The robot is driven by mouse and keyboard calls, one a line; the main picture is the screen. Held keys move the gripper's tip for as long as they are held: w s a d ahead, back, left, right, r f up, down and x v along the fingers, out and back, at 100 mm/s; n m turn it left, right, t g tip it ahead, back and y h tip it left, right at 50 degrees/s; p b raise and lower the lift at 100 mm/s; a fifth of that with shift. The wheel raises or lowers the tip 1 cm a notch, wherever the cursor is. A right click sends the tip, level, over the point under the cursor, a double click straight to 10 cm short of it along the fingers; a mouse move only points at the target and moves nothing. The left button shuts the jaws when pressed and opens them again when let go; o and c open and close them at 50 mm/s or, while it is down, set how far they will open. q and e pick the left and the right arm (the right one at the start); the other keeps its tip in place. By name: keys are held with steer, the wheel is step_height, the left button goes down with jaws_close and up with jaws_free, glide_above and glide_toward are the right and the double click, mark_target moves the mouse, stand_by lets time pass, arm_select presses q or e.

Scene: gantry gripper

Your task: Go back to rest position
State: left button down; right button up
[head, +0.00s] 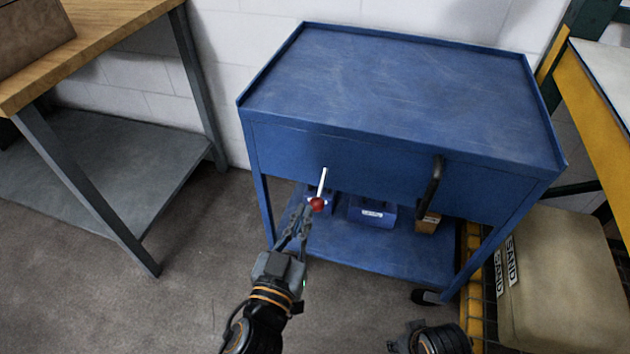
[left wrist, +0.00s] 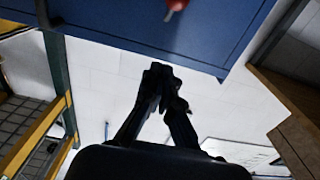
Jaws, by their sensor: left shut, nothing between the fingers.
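My left gripper (head: 302,208) is shut and empty in front of the blue cart; its dark fingers also show close together in the left wrist view (left wrist: 160,72). A red knob (head: 317,204) on a white rod (head: 322,181) is at the cart's front. In the head view the fingertips look close to the knob. In the left wrist view the knob (left wrist: 176,4) is clearly apart from them, at the top edge. My right gripper (head: 402,337) shows only in part at the bottom edge, and its fingers cannot be made out.
The blue cart (head: 400,90) has a dark handle (head: 431,182) and a lower shelf (head: 375,257) with blue bins (head: 371,212). A wooden workbench (head: 110,30) stands left. A beige sand box (head: 565,270) and yellow frame (head: 590,85) stand right. Floor between bench and cart is free.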

stand_by(0.7)
